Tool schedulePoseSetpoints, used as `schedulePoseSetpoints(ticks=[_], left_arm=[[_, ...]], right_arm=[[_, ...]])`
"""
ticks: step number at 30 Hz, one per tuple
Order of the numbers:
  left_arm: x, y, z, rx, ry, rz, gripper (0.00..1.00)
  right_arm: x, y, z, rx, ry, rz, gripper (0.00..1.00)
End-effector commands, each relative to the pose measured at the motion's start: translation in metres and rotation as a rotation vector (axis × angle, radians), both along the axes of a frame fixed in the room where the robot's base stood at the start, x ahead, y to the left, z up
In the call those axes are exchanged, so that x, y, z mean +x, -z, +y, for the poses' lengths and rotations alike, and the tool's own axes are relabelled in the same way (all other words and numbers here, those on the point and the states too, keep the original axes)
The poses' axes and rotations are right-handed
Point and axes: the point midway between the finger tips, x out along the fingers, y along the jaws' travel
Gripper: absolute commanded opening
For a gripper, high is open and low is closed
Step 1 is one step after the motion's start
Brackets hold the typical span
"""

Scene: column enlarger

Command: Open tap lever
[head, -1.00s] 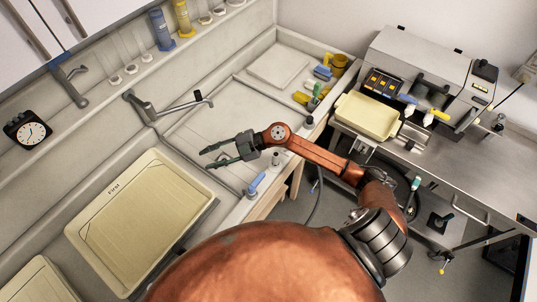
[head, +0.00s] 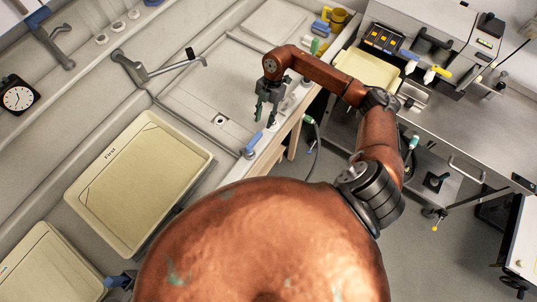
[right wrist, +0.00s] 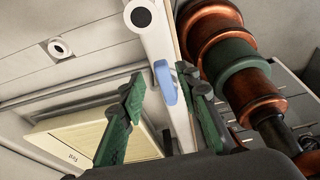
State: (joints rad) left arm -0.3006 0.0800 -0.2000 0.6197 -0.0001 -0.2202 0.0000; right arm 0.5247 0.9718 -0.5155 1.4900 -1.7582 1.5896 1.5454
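A small blue lever (head: 254,142) stands on the pale front ledge of the sink in the head view. It also shows in the right wrist view as a blue lever (right wrist: 165,82) on the white ledge. My right gripper (head: 265,116) points down just above and beyond the blue lever, its fingers apart. In the right wrist view the two green fingers (right wrist: 160,76) are spread with the lever visible between them, and nothing is held. I cannot tell the remaining distance to the lever. My left gripper is not in view.
A grey wall tap (head: 150,70) reaches over the sink basin (head: 200,100). A cream tray (head: 140,185) lies left of it. Several bottles and knobs line the ledge near my right gripper. A steel bench (head: 460,125) with a machine stands to the right.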

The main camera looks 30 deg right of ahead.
Motion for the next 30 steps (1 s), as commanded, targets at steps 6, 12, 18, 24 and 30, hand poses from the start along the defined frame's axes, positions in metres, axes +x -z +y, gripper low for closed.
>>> schedulePoseSetpoints(ticks=[6,12,18,24,30], left_arm=[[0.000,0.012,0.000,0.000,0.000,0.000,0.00],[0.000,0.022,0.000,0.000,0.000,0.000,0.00],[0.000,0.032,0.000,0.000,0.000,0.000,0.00],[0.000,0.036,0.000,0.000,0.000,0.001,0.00],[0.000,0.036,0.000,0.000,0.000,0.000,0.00]], right_arm=[[-0.002,0.018,0.006,0.003,-0.002,0.000,0.30],[-0.003,0.033,0.010,0.002,-0.002,-0.001,0.30],[-0.005,0.048,0.014,0.003,-0.002,0.000,0.30],[-0.006,0.054,0.016,0.002,-0.002,-0.001,0.30],[-0.007,0.058,0.018,0.002,-0.001,-0.002,0.30]])
